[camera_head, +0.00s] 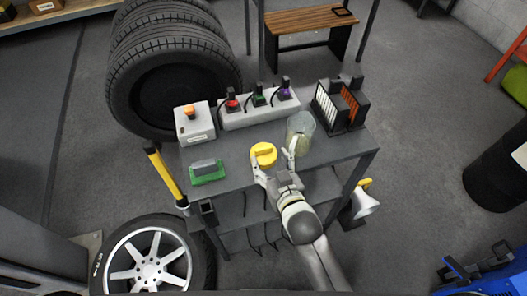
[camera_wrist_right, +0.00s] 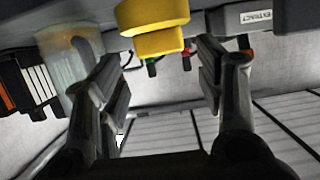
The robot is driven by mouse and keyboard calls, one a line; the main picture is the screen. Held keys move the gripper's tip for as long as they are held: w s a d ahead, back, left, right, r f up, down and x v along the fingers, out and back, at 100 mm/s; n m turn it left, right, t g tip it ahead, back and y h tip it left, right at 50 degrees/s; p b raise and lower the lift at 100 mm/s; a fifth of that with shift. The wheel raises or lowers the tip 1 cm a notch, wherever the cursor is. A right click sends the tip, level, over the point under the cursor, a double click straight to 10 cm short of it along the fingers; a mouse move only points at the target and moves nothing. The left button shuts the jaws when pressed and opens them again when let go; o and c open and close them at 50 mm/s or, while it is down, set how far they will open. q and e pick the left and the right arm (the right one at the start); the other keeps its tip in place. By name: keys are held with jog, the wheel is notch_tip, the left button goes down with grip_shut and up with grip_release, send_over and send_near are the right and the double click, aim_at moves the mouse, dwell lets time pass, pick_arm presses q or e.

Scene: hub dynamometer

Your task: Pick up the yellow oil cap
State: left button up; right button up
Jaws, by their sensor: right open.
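The yellow oil cap (camera_head: 264,153) lies on the grey cart top near its front edge in the head view. In the right wrist view the yellow oil cap (camera_wrist_right: 153,27) shows large at the top, beyond and between the fingertips. My right gripper (camera_head: 274,160) is open at the cap, with one finger at the cap's front left and the other to its right. The right gripper's fingers (camera_wrist_right: 163,75) are spread and nothing is between them in the wrist view. Whether a finger touches the cap I cannot tell. My left gripper is not in view.
A clear cup (camera_head: 300,127) stands just right of the cap, close to the right finger. Behind are a power strip (camera_head: 262,113), a grey box with an orange knob (camera_head: 195,125) and a black rack (camera_head: 340,108). A green-based block (camera_head: 207,172) lies left.

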aim_at(263, 148)
jog(key=x, duration=0.2)
jog(key=p+x, duration=0.1)
jog(key=x, duration=0.2)
jog(key=shift+r, duration=0.25)
jog(key=c, duration=0.8)
jog(key=shift+r, duration=0.1)
